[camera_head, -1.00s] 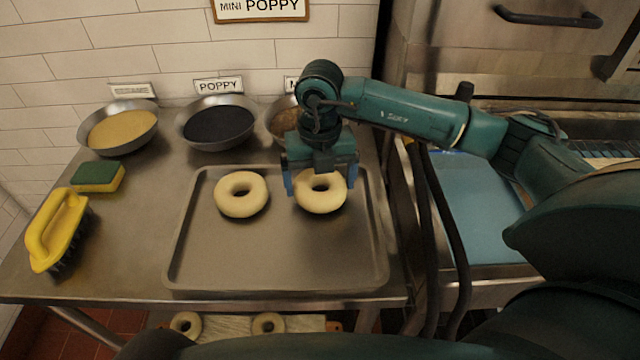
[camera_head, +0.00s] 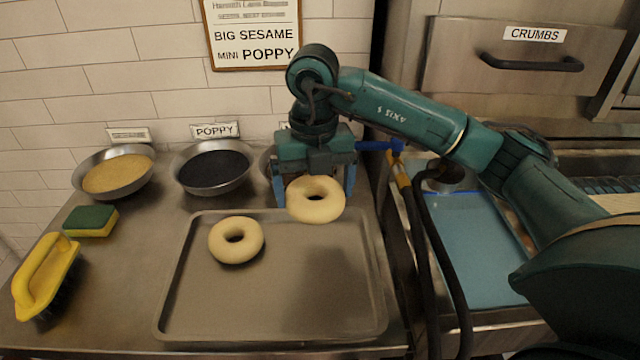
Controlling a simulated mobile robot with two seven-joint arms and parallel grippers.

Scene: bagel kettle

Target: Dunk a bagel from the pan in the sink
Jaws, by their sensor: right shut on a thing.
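A pale bagel (camera_head: 316,199) is held in my right gripper (camera_head: 314,190), whose fingers are shut on its two sides. The bagel is raised above the back part of the grey metal pan (camera_head: 290,315). A second bagel (camera_head: 236,240) lies flat on the pan, to the left of the held one. My left gripper is not in view.
Bowls of tan seeds (camera_head: 117,173) and dark poppy seeds (camera_head: 212,167) stand at the back; a third is mostly hidden by my gripper. A sponge (camera_head: 91,221) and a yellow brush (camera_head: 45,275) lie at left. A drawer marked CRUMBS (camera_head: 520,65) is at upper right.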

